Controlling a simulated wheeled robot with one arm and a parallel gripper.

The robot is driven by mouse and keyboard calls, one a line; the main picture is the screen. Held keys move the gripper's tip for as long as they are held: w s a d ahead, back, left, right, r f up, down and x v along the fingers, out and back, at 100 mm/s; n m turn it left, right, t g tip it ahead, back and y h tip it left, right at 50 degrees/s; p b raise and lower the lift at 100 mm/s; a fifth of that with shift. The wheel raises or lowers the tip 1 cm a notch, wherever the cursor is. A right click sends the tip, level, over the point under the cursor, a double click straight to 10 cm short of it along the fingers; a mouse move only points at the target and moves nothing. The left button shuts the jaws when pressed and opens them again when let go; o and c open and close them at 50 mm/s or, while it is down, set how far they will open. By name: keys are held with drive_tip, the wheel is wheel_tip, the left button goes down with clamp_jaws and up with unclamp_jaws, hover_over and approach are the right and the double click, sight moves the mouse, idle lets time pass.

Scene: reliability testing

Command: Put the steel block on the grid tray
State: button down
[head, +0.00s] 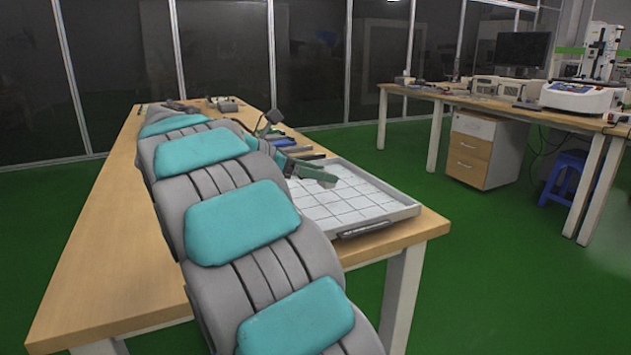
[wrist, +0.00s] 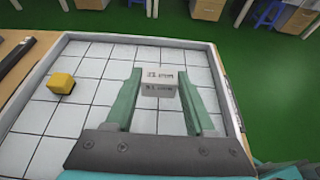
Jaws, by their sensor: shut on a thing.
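The steel block (wrist: 159,80) is a small pale grey block with dark printed marks. In the wrist view it sits between the tips of the two green fingers of my gripper (wrist: 160,92), which is shut on it. Behind and under it is the white grid tray (wrist: 75,49), with dark grid lines and a raised rim. In the head view the grid tray (head: 350,205) is at the near right of the wooden table, with my gripper (head: 318,176) over its far left part. I cannot make out the block there. The gap between block and tray is unclear.
A yellow block (wrist: 61,83) stands on the left part of the tray. Tools (head: 290,143) lie on the table (head: 95,270) beyond the tray. Most of the tray's cells look bare. Another bench (head: 470,98) with equipment stands apart at the right.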

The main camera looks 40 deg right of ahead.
hover_over(314, 194)
drive_tip(key=shift+s+d+f, duration=0.15)
drive_tip(key=shift+f, duration=1.9)
drive_tip(key=shift+f, duration=0.1)
drive_tip(key=shift+c, duration=1.3)
unclamp_jaws()
drive_tip(key=shift+a+r, duration=0.2)
drive_tip(key=v, duration=1.1)
drive_tip(key=shift+a+p, duration=0.3)
